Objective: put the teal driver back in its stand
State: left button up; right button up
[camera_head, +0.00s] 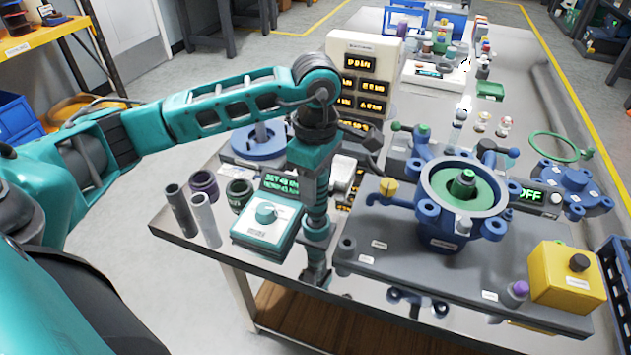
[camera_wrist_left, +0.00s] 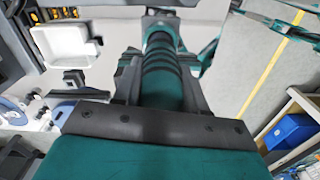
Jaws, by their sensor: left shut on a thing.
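My left gripper (camera_head: 316,210) points down over the front part of the steel bench, between the teal control box and the large blue clamp fixture. In the left wrist view, its dark fingers (camera_wrist_left: 158,82) are shut around the teal driver (camera_wrist_left: 162,75), a cylinder with dark ribs. The driver looks upright in the head view, where the gripper partly hides it. I cannot tell whether its lower end touches anything. I cannot make out the driver's stand with certainty. My right gripper is not in view.
The teal control box (camera_head: 266,222) stands just left of the gripper. Upright tubes (camera_head: 206,222) stand further left. The blue clamp fixture (camera_head: 437,235) on a grey plate (camera_head: 390,262) is to the right. A cream display panel (camera_head: 345,44) rises behind. A yellow box (camera_head: 562,285) stands front right.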

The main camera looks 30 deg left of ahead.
pick_arm(q)
jog(key=o, duration=1.2)
jog(key=shift+o, duration=0.2)
jog(key=shift+f, duration=0.1)
notch_tip(320, 180, up, 9)
jog(key=p, duration=0.6)
